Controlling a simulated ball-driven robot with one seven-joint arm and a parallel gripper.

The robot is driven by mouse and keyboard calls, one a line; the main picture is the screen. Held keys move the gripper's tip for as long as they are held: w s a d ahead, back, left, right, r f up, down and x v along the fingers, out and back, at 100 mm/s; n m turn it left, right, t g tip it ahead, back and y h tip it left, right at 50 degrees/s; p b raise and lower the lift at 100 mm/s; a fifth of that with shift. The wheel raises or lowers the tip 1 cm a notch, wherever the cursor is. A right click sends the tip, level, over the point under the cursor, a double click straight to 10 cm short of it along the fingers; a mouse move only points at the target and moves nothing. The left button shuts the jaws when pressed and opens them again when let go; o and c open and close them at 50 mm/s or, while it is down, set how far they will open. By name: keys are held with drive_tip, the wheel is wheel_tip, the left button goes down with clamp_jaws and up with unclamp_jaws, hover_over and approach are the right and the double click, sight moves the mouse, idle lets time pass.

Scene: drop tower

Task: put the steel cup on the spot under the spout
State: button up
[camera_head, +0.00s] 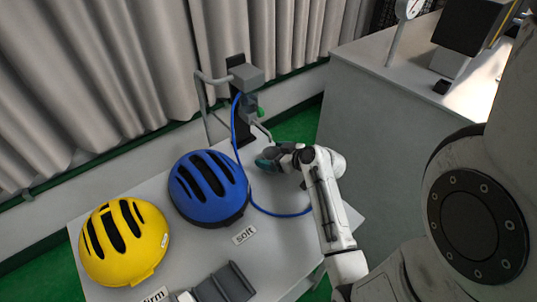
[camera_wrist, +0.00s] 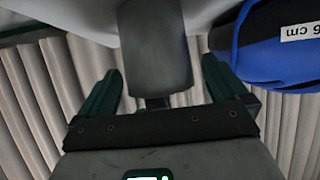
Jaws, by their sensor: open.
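My gripper (camera_head: 268,161) is low over the table at the stand, just below and beside the bent spout (camera_head: 262,131). In the wrist view, which shows the scene upside down, its dark green fingers (camera_wrist: 163,75) are apart. A plain grey cylinder (camera_wrist: 155,50), apparently the steel cup, lies between them in the picture, with visible gaps on both sides. A narrower dark part shows beyond the cylinder's end; I cannot tell what it is. I cannot make out the cup in the head view, where my gripper may hide it. The spot under the spout is not visible.
A blue helmet (camera_head: 208,183) and a yellow helmet (camera_head: 125,243) lie on the table (camera_head: 283,240). A blue hose (camera_head: 272,213) loops over the table beside my arm. A "soft" label (camera_head: 244,235) and grey blocks (camera_head: 225,284) are nearer. A curtain (camera_head: 100,80) hangs behind.

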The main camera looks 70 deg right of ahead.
drive_tip(key=shift+b+v, duration=0.35)
drive_tip(key=shift+v, duration=2.3)
